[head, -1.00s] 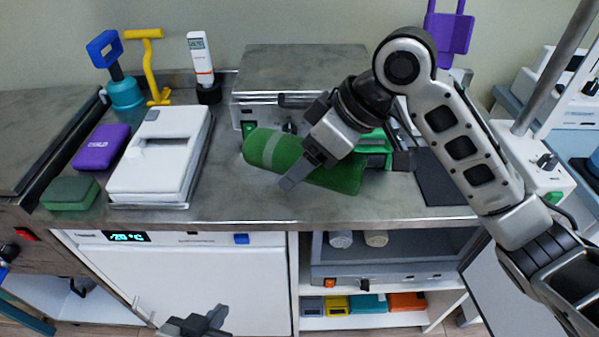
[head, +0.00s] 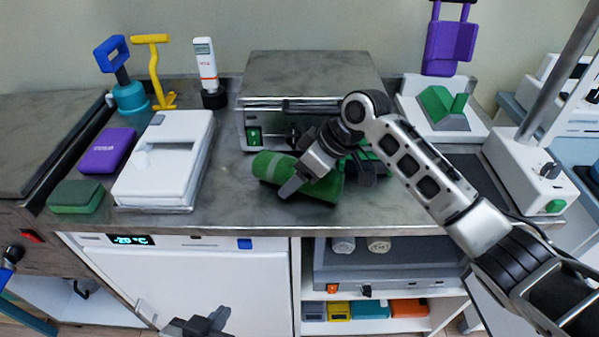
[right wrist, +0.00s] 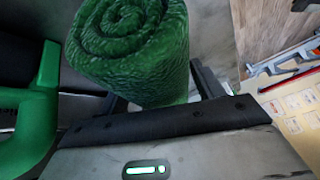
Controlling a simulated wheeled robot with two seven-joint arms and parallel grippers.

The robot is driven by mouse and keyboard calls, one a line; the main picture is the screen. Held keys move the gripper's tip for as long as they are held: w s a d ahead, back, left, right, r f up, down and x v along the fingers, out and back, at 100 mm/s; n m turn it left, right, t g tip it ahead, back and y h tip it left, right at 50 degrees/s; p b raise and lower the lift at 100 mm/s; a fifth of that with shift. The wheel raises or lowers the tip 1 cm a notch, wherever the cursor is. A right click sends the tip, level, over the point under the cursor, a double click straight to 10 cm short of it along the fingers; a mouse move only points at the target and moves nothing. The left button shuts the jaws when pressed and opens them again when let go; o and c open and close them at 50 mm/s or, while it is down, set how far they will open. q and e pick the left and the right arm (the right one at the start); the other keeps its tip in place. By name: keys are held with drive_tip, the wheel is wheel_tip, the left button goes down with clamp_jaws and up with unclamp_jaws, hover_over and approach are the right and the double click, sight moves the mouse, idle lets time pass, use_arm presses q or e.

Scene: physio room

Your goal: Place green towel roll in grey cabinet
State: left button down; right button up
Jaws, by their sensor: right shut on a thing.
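The green towel roll (head: 325,188), with a paler band, is on or just above the counter, in front of a metal box. My right gripper (head: 303,180) is shut on it. In the right wrist view the towel roll (right wrist: 130,45) sits between the fingers (right wrist: 160,98), its spiral end showing. A grey cabinet (head: 400,281) is on the shelf below the counter, right of the white freezer.
The metal box (head: 310,75) stands behind the towel. A white device (head: 165,170), a purple case (head: 107,150) and a green block (head: 77,196) sit left. A green-topped device (head: 443,122) is at the right. The counter's front strip is clear. Coloured boxes (head: 370,310) fill the bottom shelf.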

drive_tip(key=shift+f, duration=0.15)
drive_tip(key=o, duration=1.1)
drive_tip(key=shift+c, duration=0.2)
